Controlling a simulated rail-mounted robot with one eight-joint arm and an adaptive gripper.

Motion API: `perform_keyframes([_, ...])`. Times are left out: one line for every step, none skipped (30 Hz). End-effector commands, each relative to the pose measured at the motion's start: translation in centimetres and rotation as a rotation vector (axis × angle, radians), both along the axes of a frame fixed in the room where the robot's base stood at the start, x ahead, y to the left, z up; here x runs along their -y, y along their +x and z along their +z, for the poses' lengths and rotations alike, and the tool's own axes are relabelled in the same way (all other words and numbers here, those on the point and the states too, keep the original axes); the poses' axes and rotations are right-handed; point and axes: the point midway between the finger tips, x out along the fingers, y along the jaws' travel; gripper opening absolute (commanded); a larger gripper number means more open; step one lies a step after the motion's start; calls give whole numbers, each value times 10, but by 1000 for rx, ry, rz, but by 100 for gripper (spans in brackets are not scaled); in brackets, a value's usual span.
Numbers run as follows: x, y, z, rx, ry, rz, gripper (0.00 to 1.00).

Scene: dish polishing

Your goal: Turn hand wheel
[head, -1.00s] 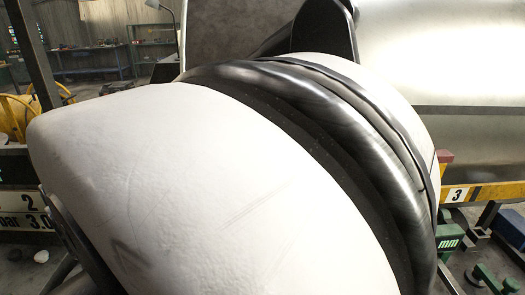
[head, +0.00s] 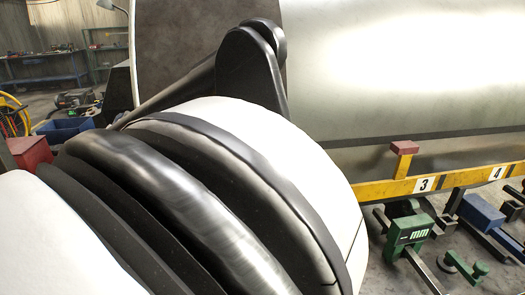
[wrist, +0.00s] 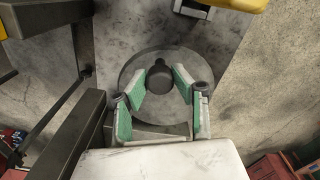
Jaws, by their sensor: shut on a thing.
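In the wrist view, a dark round knob (wrist: 159,78) stands on a round grey disc (wrist: 150,58), which looks like the hand wheel. My gripper (wrist: 160,80) has its two green-padded fingers on either side of the knob, shut on it. The fingertips lie close to the knob's sides; the exact contact is hard to see. In the head view, neither my gripper nor this wheel shows; my large white and black arm covers the lower left. A yellow spoked wheel (head: 12,118) is partly visible at the left edge.
In the head view, a yellow rail (head: 385,190) with number plates runs along the right, with green fixtures (head: 405,237) below it. A big metal cylinder (head: 400,75) fills the upper right. In the wrist view, red objects (wrist: 272,167) lie at the lower right.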

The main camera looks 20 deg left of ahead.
Motion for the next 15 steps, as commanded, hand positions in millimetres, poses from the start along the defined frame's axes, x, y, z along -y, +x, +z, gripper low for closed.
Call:
perform_keyframes([-2,-1,1,1,3,6,0])
perform_keyframes([-2,-1,1,1,3,8,0])
perform_keyframes([-2,-2,1,1,3,10,0])
perform_keyframes([-2,-2,1,1,3,11,0])
perform_keyframes([-3,-2,1,1,3,12,0])
perform_keyframes([-3,-2,1,1,3,12,0])
perform_keyframes([-3,-2,1,1,3,11,0])
perform_keyframes([-2,-2,1,1,3,11,0])
perform_keyframes([-2,-2,1,1,3,11,0])
perform_keyframes([-3,-2,1,1,3,11,0])
perform_keyframes([-3,-2,1,1,3,11,0])
perform_keyframes([-3,-2,1,1,3,11,0])
perform_keyframes([-3,-2,1,1,3,11,26])
perform_keyframes([-3,-2,1,1,3,11,30])
perform_keyframes([-2,-2,1,1,3,11,36])
